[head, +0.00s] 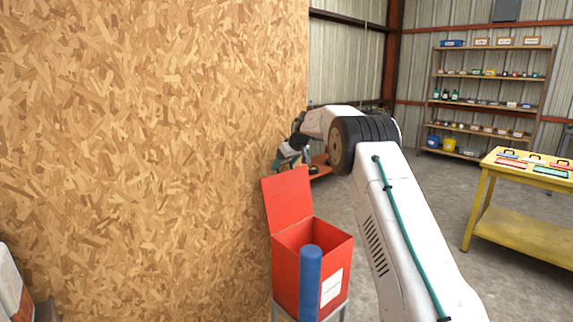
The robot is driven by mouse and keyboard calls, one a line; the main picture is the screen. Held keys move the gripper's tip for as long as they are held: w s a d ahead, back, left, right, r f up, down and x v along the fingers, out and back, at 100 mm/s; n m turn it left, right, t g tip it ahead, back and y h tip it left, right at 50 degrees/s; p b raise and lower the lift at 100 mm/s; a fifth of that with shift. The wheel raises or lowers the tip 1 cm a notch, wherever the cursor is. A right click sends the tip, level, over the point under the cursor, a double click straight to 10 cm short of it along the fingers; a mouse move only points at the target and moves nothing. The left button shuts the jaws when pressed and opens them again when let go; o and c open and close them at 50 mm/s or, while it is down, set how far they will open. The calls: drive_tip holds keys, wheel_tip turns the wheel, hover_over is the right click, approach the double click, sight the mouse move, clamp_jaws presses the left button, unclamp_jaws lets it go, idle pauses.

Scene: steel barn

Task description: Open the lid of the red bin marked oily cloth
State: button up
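The red bin (285,268) stands low in the centre against the chipboard wall, on a grey metal stand. It has a white label (331,287) whose writing is too small to read. Its red lid (288,200) is raised, standing nearly upright along the bin's left side, so the bin's top is open. A blue cylinder (311,285) stands upright in front of the bin and hides part of its front and opening. My gripper (284,162) is just above the lid's top edge; I cannot tell if it touches. Its fingers are too small and dark to read.
The chipboard wall (150,150) fills the left side, close to the bin and my gripper. A yellow workbench (520,228) with tools on top stands at right. Wooden shelves (488,85) with boxes and bottles stand at the back. Concrete floor between is clear.

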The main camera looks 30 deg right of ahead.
drive_tip(key=shift+a+f, duration=0.1)
drive_tip(key=v, duration=0.8)
drive_tip(key=shift+w, duration=0.1)
idle(0.3)
